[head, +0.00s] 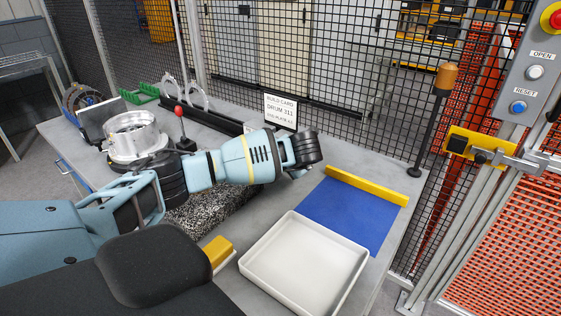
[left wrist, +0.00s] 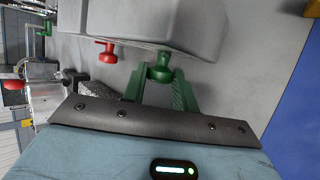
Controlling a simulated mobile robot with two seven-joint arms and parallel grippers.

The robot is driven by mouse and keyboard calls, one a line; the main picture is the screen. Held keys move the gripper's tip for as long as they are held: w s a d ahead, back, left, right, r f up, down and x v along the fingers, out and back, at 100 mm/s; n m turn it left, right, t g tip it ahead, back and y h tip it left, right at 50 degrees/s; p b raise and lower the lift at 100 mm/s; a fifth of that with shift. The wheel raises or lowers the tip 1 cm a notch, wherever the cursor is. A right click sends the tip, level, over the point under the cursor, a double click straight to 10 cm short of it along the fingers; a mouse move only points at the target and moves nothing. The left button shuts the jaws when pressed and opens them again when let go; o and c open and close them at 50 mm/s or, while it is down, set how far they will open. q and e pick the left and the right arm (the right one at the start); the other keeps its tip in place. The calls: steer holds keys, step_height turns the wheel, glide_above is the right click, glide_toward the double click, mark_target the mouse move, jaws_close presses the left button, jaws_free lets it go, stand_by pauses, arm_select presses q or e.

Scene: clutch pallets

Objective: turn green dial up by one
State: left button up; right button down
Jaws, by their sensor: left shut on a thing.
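In the left wrist view, a green dial (left wrist: 160,70) sticks out from the underside edge of a grey housing (left wrist: 160,22). A red dial (left wrist: 106,52) is beside it on the same housing. My left gripper (left wrist: 160,76) has its green fingers on either side of the green dial and is shut on it. In the head view my left arm reaches across the table from the left, and its dark wrist end hides the fingers and the dials. The dial's setting cannot be read. My right gripper is not in view.
A white tray (head: 302,268) and a blue mat (head: 352,215) with a yellow bar (head: 366,186) lie at the right. A build card (head: 280,111) stands behind my arm. A metal drum (head: 133,136) and red-knobbed lever (head: 179,112) stand left. Mesh fencing (head: 340,60) closes the back.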

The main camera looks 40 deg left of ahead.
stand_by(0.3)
arm_select(q)
steer(key=o, duration=0.9)
steer(key=shift+f, duration=0.1)
steer(key=shift+o, duration=0.2)
steer(key=v, duration=0.8)
steer(key=shift+f, duration=0.1)
